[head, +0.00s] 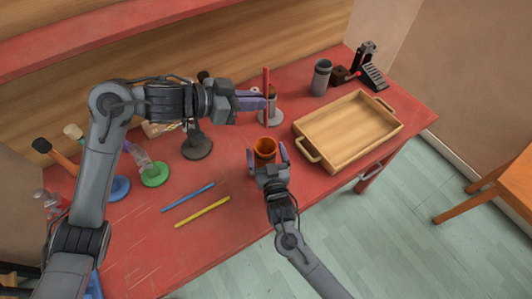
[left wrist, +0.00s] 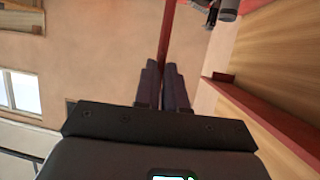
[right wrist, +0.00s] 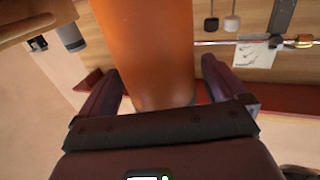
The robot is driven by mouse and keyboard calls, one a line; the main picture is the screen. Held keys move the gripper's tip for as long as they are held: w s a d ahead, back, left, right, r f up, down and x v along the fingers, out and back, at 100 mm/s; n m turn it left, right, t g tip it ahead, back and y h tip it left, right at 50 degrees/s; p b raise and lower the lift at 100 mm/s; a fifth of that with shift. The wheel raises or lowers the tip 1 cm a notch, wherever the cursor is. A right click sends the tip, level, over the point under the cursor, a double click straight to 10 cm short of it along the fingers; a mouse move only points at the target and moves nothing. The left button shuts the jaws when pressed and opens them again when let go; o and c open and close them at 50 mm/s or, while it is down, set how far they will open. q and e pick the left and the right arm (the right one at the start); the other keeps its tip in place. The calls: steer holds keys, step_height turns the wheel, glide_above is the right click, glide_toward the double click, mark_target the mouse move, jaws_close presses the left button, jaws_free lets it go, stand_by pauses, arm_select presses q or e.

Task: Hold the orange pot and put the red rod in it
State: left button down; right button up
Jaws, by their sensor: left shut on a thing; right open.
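The orange pot (head: 265,149) stands upright on the red table, and it also fills the upper middle of the right wrist view (right wrist: 147,45). My right gripper (head: 267,158) is open, with one finger on each side of the pot; gaps show beside it in the right wrist view. The red rod (head: 266,80) is upright in my left gripper (head: 262,101), which is shut on it above the table, behind the pot. The rod also shows between the fingers in the left wrist view (left wrist: 167,32). Its lower end is hard to make out in the head view.
A wooden tray (head: 346,129) with handles lies right of the pot. A grey cup (head: 320,77) stands behind it. A grey round stand (head: 271,117) is just behind the pot. Blue (head: 188,197) and yellow (head: 202,211) rods lie left, with a green-based item (head: 154,174) beyond.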

steer(key=c, duration=1.2)
stand_by(0.3)
